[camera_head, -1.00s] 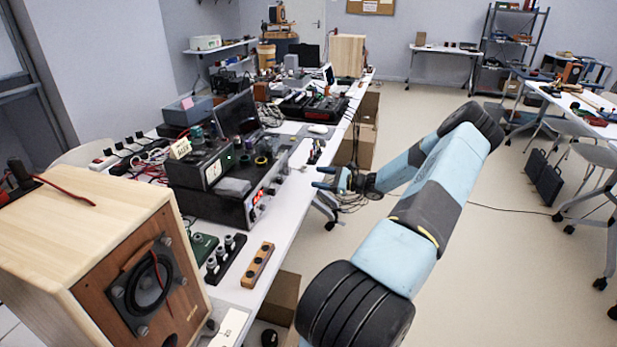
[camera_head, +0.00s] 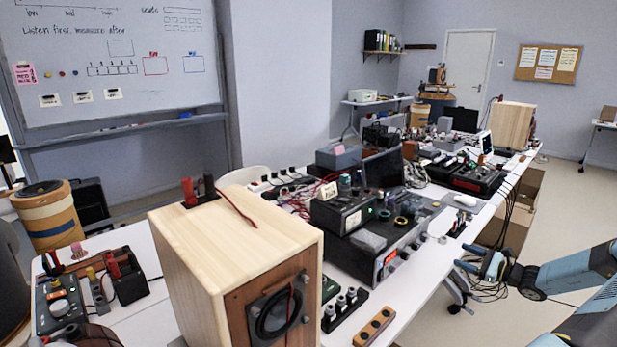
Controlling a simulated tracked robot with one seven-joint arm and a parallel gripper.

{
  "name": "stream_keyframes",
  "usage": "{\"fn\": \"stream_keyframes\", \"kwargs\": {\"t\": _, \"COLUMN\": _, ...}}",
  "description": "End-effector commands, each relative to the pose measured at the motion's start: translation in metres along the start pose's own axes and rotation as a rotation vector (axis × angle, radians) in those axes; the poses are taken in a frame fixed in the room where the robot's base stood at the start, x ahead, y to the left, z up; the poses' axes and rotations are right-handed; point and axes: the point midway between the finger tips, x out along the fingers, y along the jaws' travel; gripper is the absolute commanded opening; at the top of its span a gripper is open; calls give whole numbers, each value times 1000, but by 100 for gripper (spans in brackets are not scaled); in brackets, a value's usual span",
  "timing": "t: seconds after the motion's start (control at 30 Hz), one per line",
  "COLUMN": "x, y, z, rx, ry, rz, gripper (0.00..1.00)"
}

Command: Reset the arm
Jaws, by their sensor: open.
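My gripper (camera_head: 471,260) is at the right of the head view, beside the long white table's front edge. Its two blue fingers point left toward the table and are apart, with nothing seen between them. My blue and black arm (camera_head: 567,272) reaches in from the right edge, most of it out of frame. Dark cables at the wrist partly cover the gripper's rear.
A wooden speaker box (camera_head: 240,248) stands at the near end of the long white table (camera_head: 425,297). Black test units (camera_head: 372,245), a laptop (camera_head: 383,168) and cables crowd the table. Cardboard boxes (camera_head: 515,215) stand under it. Floor to the right looks clear.

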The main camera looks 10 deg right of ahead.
Motion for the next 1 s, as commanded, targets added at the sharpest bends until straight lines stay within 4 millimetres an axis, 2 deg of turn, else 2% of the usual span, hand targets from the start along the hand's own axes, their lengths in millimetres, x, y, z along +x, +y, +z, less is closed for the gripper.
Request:
{"fn": "stream_keyframes", "kwargs": {"t": 0.3, "x": 56, "y": 27, "z": 69, "rx": -160, "ry": 77, "rz": 297, "gripper": 65}}
{"fn": "stream_keyframes", "kwargs": {"t": 0.5, "x": 83, "y": 50, "z": 116, "rx": -279, "ry": 127, "rz": 487, "gripper": 65}}
{"fn": "stream_keyframes", "kwargs": {"t": 0.8, "x": 110, "y": 85, "z": 186, "rx": -471, "ry": 199, "rz": 744, "gripper": 65}}
{"fn": "stream_keyframes", "kwargs": {"t": 1.0, "x": 119, "y": 109, "z": 234, "rx": -607, "ry": 245, "rz": 894, "gripper": 65}}
